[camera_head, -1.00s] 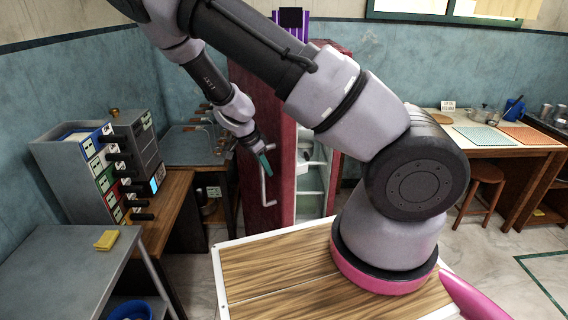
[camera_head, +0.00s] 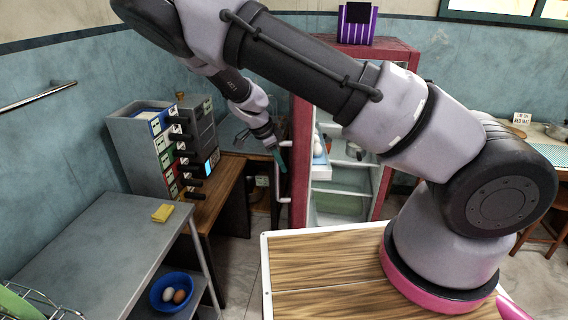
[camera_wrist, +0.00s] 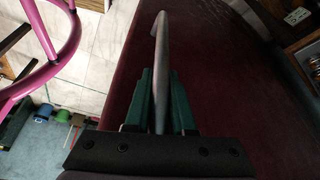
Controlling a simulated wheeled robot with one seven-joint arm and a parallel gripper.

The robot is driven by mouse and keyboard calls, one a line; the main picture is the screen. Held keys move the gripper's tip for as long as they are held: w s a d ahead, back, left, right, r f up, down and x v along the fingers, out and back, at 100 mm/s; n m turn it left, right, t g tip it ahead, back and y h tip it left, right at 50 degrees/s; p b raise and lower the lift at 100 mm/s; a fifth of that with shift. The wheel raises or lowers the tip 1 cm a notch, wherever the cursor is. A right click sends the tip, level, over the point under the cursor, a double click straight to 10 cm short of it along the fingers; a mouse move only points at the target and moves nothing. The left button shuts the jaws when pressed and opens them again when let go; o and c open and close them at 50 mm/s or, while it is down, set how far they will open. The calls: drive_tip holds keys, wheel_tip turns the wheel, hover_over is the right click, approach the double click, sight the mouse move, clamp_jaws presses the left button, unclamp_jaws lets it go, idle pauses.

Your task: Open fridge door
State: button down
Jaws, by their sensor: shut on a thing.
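The fridge (camera_head: 378,180) is a tall red cabinet with light shelves inside. Its red door (camera_head: 299,165) stands open, and the interior shows, with eggs (camera_head: 317,144) on a shelf. The door also fills much of the wrist view as a dark red panel (camera_wrist: 240,90). A pale bar handle (camera_head: 284,186) is on the door. My gripper (camera_head: 280,158) is at the upper part of the handle. In the wrist view its green fingers (camera_wrist: 161,100) are shut on the handle (camera_wrist: 160,45), one on each side.
A dispenser block (camera_head: 165,150) with several black levers stands on a wooden counter at the left. A grey table (camera_head: 110,240) with a yellow sponge (camera_head: 162,213) is in front of it. A blue bowl (camera_head: 160,304) of eggs sits below. Tiled floor (camera_head: 240,270) lies between.

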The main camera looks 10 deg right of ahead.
drive_tip(key=shift+s, duration=0.1)
drive_tip(key=c, duration=0.8)
unclamp_jaws()
drive_tip(key=shift+o, duration=0.2)
drive_tip(key=w+v, duration=0.1)
drive_tip(key=v, duration=0.9)
drive_tip(key=shift+s+a+r, duration=0.2)
drive_tip(key=shift+s+r, duration=0.15)
drive_tip(key=shift+s, duration=0.1)
